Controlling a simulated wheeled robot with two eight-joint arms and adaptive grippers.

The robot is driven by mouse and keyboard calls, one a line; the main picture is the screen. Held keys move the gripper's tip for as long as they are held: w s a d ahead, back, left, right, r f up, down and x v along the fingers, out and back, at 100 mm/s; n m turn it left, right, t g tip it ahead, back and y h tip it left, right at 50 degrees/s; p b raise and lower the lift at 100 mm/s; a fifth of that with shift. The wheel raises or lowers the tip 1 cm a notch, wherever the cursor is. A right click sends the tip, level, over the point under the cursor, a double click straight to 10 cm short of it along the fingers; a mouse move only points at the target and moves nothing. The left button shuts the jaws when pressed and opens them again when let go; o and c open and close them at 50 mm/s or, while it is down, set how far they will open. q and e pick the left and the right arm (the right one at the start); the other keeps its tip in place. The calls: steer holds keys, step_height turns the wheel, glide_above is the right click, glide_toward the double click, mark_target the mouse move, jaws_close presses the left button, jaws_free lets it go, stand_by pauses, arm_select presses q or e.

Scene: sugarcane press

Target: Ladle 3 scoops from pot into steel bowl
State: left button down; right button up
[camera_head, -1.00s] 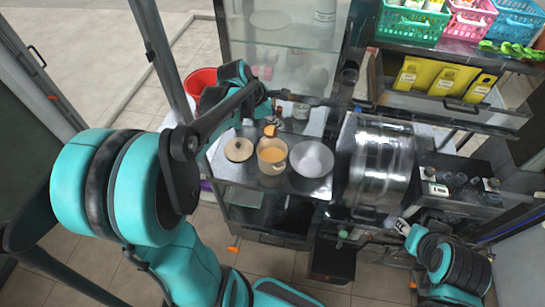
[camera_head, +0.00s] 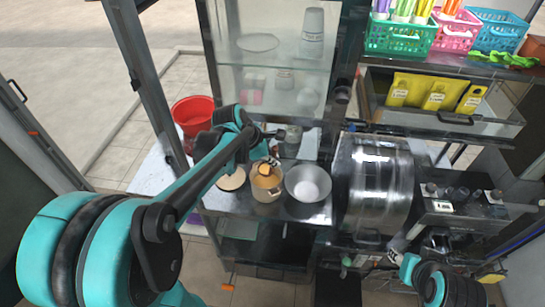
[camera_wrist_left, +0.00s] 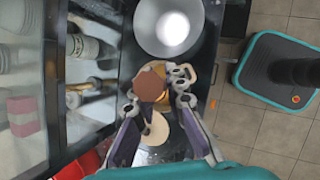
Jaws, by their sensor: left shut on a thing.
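The pot (camera_head: 267,187) holds an orange-yellow liquid and stands on the steel counter. The wide steel bowl (camera_head: 308,184) stands just right of it and looks empty; it also shows in the wrist view (camera_wrist_left: 168,26). My left gripper (camera_head: 266,161) is over the far side of the pot. It is shut on the ladle (camera_head: 265,169), of which a small orange-brown part shows. In the wrist view a brown round end (camera_wrist_left: 150,86) sits between the fingertips and partly covers the pot (camera_wrist_left: 184,104). My right gripper (camera_head: 396,256) is low at the right, away from the pot; its jaws are too small to judge.
A pale round lid (camera_head: 231,180) lies left of the pot. A large steel drum (camera_head: 375,185) stands right of the bowl. A glass cabinet (camera_head: 262,70) rises behind the counter. A red bucket (camera_head: 193,114) is at the left, and coloured baskets (camera_head: 400,38) are at the upper right.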

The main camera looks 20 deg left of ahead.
arm_select(q)
step_height(320, 180, down, 2)
steer(key=shift+a+b, duration=0.15)
steer(key=shift+b, duration=0.4)
steer(key=shift+f+b, duration=0.6)
steer(key=shift+f, duration=0.1)
steer(key=shift+f+b, duration=2.75)
steer(key=shift+f, duration=0.8)
arm_select(e)
step_height(320, 180, down, 8)
steer(key=shift+f, duration=0.15)
steer(key=shift+a, duration=0.1)
arm_select(q)
steer(key=shift+r, duration=0.15)
